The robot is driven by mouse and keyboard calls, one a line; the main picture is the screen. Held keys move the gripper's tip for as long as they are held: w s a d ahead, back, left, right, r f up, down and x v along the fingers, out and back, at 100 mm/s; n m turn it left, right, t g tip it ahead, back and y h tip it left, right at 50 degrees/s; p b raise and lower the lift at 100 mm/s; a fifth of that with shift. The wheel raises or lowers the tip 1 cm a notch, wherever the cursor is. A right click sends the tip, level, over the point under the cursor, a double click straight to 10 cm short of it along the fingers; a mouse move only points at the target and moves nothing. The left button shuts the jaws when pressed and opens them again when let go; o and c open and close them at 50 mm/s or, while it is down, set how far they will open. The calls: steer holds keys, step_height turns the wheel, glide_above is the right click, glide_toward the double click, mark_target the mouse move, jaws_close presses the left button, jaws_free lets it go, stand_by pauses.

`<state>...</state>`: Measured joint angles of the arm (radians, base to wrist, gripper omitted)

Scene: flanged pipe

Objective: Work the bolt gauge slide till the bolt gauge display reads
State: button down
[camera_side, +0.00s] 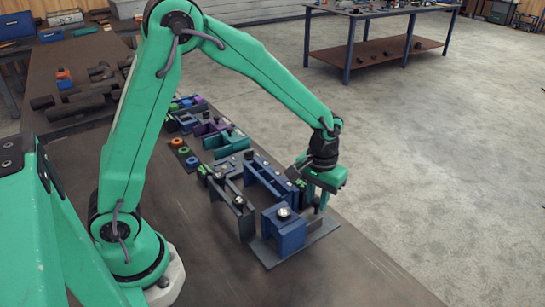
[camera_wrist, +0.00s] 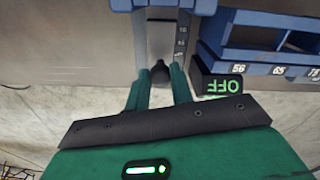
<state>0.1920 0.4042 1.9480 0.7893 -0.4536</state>
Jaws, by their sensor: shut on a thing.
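The bolt gauge shows in the wrist view as a blue body (camera_wrist: 207,6) with a grey slide (camera_wrist: 161,40) and a dark scale strip (camera_wrist: 181,42) beside it. A dark knob (camera_wrist: 160,70) sits at the slide's near end. The gauge display (camera_wrist: 222,85) is a small black box showing green "OFF", upside down in this view. My gripper (camera_wrist: 161,84) is shut on the slide knob, one green finger on each side. In the side view my gripper (camera_side: 318,206) is low at the table's right edge, right of a blue block (camera_side: 284,233). The display is unreadable there.
A blue rack (camera_wrist: 265,45) with numbered labels is close to the display's right. In the side view, a long blue holder (camera_side: 270,182) and a dark bracket (camera_side: 232,205) stand near. Coloured fixtures (camera_side: 213,127) line the table (camera_side: 190,255) farther back. Its front is clear.

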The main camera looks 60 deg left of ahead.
steer(key=c, duration=1.2)
jaws_free()
steer(key=shift+r, duration=0.1)
steer(key=shift+r, duration=3.85)
